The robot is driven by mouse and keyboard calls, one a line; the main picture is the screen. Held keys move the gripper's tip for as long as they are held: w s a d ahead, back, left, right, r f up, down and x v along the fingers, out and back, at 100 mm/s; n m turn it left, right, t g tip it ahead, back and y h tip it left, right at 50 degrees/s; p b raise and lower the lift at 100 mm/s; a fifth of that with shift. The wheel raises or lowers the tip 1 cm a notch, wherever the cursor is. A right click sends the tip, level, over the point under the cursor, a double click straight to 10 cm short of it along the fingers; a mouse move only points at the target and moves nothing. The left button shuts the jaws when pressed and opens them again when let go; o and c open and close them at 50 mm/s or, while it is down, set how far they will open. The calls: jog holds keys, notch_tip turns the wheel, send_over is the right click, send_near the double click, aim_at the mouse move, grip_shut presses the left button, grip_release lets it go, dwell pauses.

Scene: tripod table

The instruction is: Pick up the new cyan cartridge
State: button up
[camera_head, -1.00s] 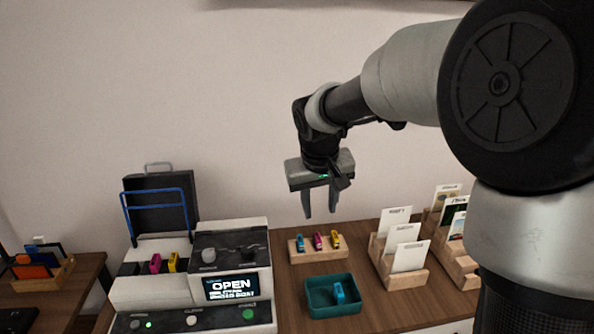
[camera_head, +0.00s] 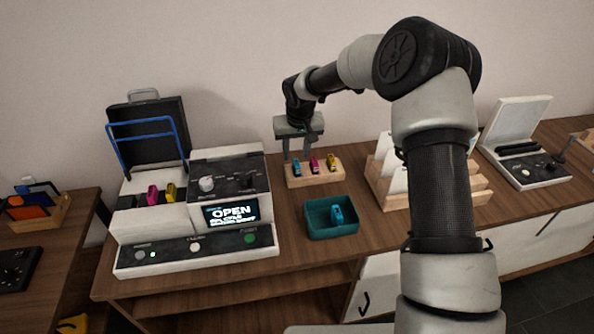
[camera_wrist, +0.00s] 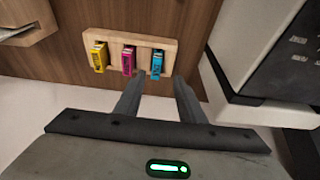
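The new cyan cartridge (camera_head: 296,165) stands in a wooden holder (camera_head: 316,179) beside a magenta cartridge (camera_head: 314,163) and a yellow cartridge (camera_head: 331,162). In the wrist view the cyan cartridge (camera_wrist: 157,63) is at the right end of the row, just beyond my fingertips. My gripper (camera_head: 296,156) is open and empty, close to the holder's left end at the cyan cartridge. In the wrist view its two fingers (camera_wrist: 157,78) are apart with nothing between them. Another cyan cartridge (camera_head: 336,214) lies in the teal tray (camera_head: 318,233).
The printer (camera_head: 180,217) stands left with its lid up, its screen reading OPEN, and magenta and yellow cartridges inside. Wooden card holders (camera_head: 385,187) stand to the right. A white device (camera_head: 520,160) is farther right. The table front is clear right of the tray.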

aim_at(297, 164)
jog(key=shift+d+x, duration=0.2)
jog(key=shift+x, duration=1.5)
jog(key=shift+d+x, duration=0.2)
jog(key=shift+x, duration=1.5)
grip_shut()
